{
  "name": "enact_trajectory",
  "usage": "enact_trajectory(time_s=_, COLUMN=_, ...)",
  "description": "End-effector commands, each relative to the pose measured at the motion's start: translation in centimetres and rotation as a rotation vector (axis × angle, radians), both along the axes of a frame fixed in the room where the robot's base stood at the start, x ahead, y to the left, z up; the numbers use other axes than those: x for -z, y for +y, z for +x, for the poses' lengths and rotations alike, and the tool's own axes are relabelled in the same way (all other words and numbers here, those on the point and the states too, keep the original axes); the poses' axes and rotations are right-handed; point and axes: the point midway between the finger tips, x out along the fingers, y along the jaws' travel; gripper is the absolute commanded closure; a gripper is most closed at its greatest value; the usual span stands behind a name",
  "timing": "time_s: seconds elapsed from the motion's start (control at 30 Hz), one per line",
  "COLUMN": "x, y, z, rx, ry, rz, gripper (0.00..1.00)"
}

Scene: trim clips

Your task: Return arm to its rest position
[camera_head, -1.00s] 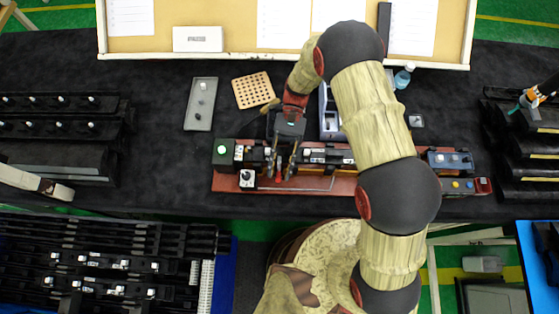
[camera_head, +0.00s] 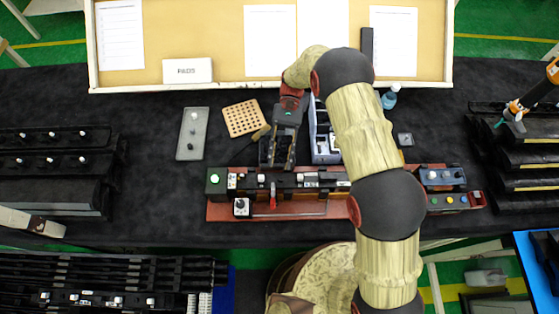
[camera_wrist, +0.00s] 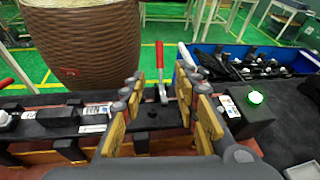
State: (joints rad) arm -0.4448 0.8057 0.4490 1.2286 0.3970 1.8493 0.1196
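My arm reaches over the dark table in the head view. My gripper (camera_head: 277,164) hangs with its fingers at the far edge of the red-based fixture (camera_head: 225,213). In the wrist view the gripper's yellow-padded fingers (camera_wrist: 160,105) are spread wide, with nothing held between them. A red-handled lever (camera_head: 272,196) on the fixture shows past the fingers, and also between them in the wrist view (camera_wrist: 161,78). The lever is apart from the fingers in the head view. A green-lit button (camera_head: 214,178) sits at the fixture's left end.
A grey tray (camera_head: 192,140) and a perforated wooden block (camera_head: 243,118) lie left of the gripper. A blue-grey bin (camera_head: 324,150) stands close to its right. Dark racks (camera_head: 55,160) stand at the left.

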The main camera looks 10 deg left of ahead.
Motion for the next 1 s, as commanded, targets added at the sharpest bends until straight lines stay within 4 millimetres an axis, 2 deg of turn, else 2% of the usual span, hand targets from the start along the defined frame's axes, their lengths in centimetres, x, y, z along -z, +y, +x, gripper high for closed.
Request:
enact_trajectory(time_s=0.37, x=0.0, y=0.0, z=0.0, rx=0.000, ry=-0.003, rz=0.000, gripper=0.69)
enact_trajectory(time_s=0.53, x=-1.2, y=-0.9, z=0.8, rx=0.014, ry=-0.070, rz=0.014, gripper=0.69)
enact_trajectory(time_s=0.77, x=-4.9, y=-4.2, z=2.4, rx=0.057, ry=-0.295, rz=0.049, gripper=0.69)
enact_trajectory(time_s=1.0, x=-8.5, y=-8.7, z=2.6, rx=0.099, ry=-0.552, rz=0.075, gripper=0.69)
